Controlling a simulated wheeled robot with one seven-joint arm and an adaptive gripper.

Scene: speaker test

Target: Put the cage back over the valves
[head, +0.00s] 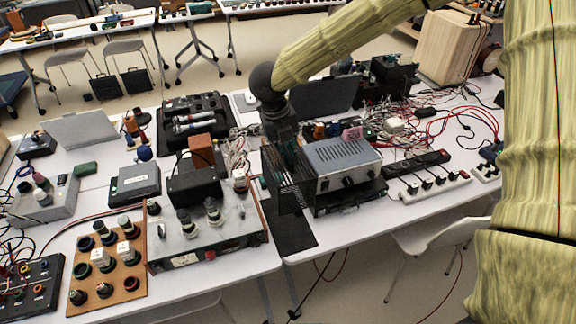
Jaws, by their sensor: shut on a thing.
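The cage (287,194) is a dark, slotted box right of centre. My gripper (287,150) points down from above and is shut on its upper part. The exact contact is hard to make out against the dark metal. The valves (213,212) stand upright and uncovered on the amplifier (205,240), a grey-topped chassis left of the cage. A black block (195,188) stands behind the valves. The cage is apart from the valves, over or on a black mat (290,232); I cannot tell whether it touches the mat.
A grey metal instrument (343,164) stands close right of the cage. A board of sockets and valves (107,262) lies left of the amplifier. A power strip (417,163) and red cables (470,115) lie to the right. The table's front edge runs just before the amplifier.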

